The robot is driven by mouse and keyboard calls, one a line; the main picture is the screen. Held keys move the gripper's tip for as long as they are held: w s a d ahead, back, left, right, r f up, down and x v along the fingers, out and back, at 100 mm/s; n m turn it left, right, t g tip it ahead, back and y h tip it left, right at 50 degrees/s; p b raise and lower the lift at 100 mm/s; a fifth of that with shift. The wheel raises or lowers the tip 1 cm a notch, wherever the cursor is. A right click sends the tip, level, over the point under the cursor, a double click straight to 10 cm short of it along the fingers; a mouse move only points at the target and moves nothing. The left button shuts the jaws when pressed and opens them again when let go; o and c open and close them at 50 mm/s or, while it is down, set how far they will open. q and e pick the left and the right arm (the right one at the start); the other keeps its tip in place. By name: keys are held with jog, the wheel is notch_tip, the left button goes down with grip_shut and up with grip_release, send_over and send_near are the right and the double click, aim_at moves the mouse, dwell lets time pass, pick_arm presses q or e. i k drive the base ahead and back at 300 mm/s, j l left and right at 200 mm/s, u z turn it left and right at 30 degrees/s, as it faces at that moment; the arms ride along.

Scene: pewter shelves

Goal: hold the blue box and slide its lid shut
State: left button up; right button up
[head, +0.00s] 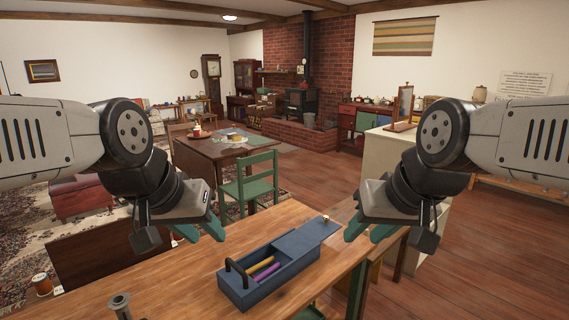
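The blue box (268,276) sits on the wooden table in the head view, with a dark handle (237,270) at its near left end. Its lid (312,232) is slid partly open towards the far right and has a small pale knob (326,218) at its far end. A yellow stick (262,266) and a purple stick (266,273) lie in the open part. My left gripper (200,230) is open and empty, above and left of the box. My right gripper (370,230) is open and empty, to the right of the lid. Neither touches the box.
The wooden tabletop (185,285) is clear left of the box. A grey metal post (120,305) stands at the near left edge. A thread spool (42,284) is at the far left. A green chair (250,182) and a dining table stand beyond.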

aim_at(294, 244)
jog(key=i+l+u, duration=0.1)
jog(key=u, duration=0.7)
jog(key=i+l+u, duration=0.1)
jog(key=l+u, duration=0.2)
jog(key=l, duration=0.4)
jog(key=l+u, duration=0.25)
jog(key=l, duration=1.15)
jog(key=i+u, duration=0.05)
